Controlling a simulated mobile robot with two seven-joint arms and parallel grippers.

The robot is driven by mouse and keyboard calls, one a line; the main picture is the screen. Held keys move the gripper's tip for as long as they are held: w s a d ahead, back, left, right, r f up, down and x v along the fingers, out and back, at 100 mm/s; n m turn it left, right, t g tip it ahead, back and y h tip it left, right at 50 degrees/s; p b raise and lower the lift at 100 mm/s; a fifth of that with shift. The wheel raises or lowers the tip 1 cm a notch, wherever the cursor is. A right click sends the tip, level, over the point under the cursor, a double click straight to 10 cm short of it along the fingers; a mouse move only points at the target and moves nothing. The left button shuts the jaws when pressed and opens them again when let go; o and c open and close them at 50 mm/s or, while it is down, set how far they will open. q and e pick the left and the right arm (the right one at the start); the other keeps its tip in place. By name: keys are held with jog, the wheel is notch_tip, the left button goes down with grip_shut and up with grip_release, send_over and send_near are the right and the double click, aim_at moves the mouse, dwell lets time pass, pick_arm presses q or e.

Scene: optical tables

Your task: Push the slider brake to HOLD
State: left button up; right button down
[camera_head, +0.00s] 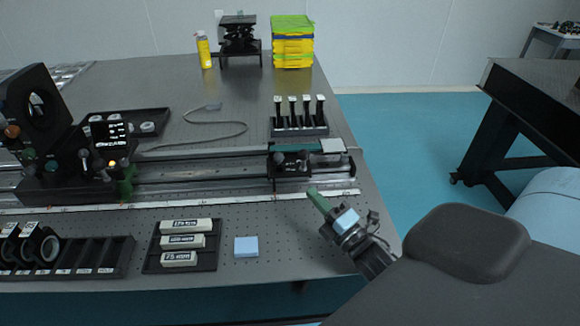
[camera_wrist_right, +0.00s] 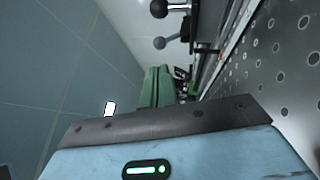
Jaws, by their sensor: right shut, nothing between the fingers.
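The slider (camera_head: 289,168) is a dark carriage on the long rail (camera_head: 215,173), near the rail's right end in the head view. Small knobs show on it, but the brake's setting and any HOLD mark are too small to read. My right gripper (camera_head: 316,197) is shut and empty, its green fingers in front of and slightly right of the slider, apart from it. In the right wrist view the closed green fingers (camera_wrist_right: 158,88) point towards the rail area. Dark ball knobs (camera_wrist_right: 160,43) on levers show beyond them. My left gripper is not in view.
A dark rack with several upright pieces (camera_head: 300,127) stands behind the slider. A labelled block tray (camera_head: 181,247) and a light blue block (camera_head: 246,247) lie in front of the rail. A dark optical mount (camera_head: 40,120) stands at left. The perforated table (camera_head: 290,222) is bare near my gripper.

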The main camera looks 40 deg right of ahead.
aim_at(282, 160)
jog(key=p+x, duration=0.1)
jog(key=x, duration=0.7)
jog(key=shift+w+r, duration=0.15)
jog(key=shift+w, duration=0.1)
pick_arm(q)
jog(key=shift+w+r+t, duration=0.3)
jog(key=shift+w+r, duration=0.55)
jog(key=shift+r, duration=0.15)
pick_arm(e)
jog(key=shift+w+r, duration=0.1)
jog(key=shift+w, duration=0.65)
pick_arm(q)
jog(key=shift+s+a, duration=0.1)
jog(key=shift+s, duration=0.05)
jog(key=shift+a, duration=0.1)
pick_arm(e)
jog(key=shift+d, duration=0.1)
